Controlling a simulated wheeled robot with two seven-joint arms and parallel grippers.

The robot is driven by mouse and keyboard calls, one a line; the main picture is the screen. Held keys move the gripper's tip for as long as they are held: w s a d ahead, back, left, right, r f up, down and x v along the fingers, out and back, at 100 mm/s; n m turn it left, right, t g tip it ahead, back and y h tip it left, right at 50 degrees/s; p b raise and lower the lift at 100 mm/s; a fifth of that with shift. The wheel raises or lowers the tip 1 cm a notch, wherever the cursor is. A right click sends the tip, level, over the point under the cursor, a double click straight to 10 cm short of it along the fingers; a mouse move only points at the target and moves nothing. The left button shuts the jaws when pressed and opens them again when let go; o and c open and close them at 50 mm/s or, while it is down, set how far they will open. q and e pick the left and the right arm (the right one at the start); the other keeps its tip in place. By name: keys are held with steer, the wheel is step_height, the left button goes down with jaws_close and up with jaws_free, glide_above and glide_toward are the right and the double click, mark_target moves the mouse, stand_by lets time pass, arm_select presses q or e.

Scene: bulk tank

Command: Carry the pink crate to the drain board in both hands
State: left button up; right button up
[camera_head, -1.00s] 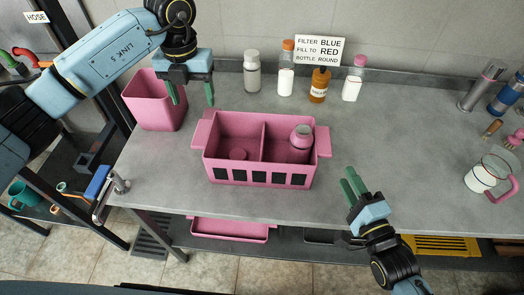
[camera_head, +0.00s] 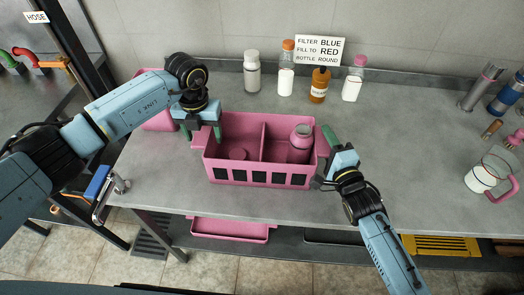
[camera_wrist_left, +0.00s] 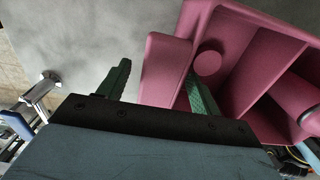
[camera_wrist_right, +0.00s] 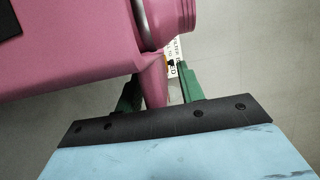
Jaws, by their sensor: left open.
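The pink crate (camera_head: 260,178) stands on the grey counter (camera_head: 400,150), a divider splitting it into two compartments. A pink round piece (camera_head: 238,154) is in its left compartment and a pink bottle with a grey neck (camera_head: 301,142) in its right one. My left gripper (camera_head: 204,137) is open at the crate's left handle; its fingers lie either side of the handle in the left wrist view (camera_wrist_left: 160,85). My right gripper (camera_head: 328,152) is at the right end, fingers either side of the handle (camera_wrist_right: 154,80); whether they grip it is unclear. I cannot identify the drain board with certainty.
Several bottles (camera_head: 318,85) stand along the back wall by a sign. A pink bin (camera_head: 160,122) is behind my left arm. A jug (camera_head: 482,178) stands at the right. A tap (camera_head: 116,183) is at the left edge. The counter right of the crate is clear.

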arm_select(q)
steer(key=shift+f, duration=0.1)
steer(key=c, duration=0.8)
arm_select(e)
jaws_close()
arm_select(q)
steer(key=c, duration=0.6)
